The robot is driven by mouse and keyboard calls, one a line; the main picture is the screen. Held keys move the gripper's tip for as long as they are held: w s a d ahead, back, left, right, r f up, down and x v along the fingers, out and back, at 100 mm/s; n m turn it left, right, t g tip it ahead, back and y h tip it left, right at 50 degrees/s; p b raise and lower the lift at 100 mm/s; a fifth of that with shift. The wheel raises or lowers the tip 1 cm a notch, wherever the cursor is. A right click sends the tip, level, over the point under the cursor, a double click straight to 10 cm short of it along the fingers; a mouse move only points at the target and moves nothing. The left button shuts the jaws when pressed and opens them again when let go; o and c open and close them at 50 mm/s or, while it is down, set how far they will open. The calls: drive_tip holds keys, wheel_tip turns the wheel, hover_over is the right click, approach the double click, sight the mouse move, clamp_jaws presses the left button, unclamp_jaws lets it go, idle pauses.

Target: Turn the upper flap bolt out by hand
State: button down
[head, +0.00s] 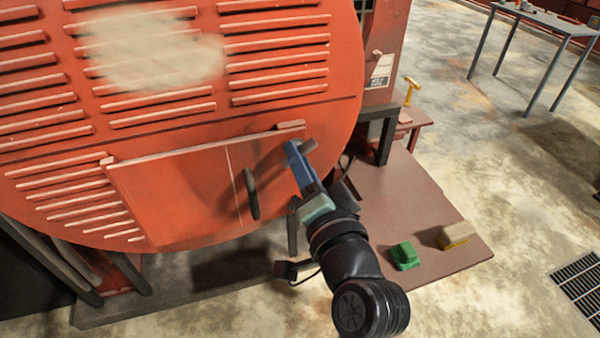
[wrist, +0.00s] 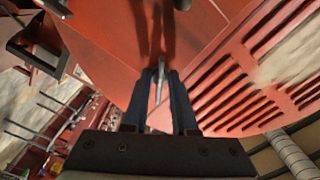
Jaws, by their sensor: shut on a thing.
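The flap (head: 185,195) is a plain red panel low on the round louvred engine cover, and it is closed. A dark handle (head: 251,195) stands out near its right side. My gripper (head: 297,155) reaches up to the flap's upper right corner with its blue fingers. In the wrist view my gripper (wrist: 162,75) has its fingers close together against the red face, shut on a thin grey piece, the upper flap bolt (wrist: 159,82). The bolt's head and thread cannot be made out. In the head view the fingers hide the bolt.
A brown platform (head: 410,210) at the right carries a green block (head: 404,255) and a tan and yellow block (head: 454,235). A yellow hammer (head: 411,90) is behind. A grey table (head: 540,22) stands at the back right. The floor around it is mostly open.

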drive_tip(key=n+b, duration=0.8)
drive_tip(key=n, duration=0.3)
drive_tip(key=shift+w+d+b, duration=0.1)
drive_tip(key=shift+b, duration=0.2)
idle(0.4)
drive_tip(key=c, duration=1)
unclamp_jaws()
drive_tip(key=shift+w+f, duration=0.15)
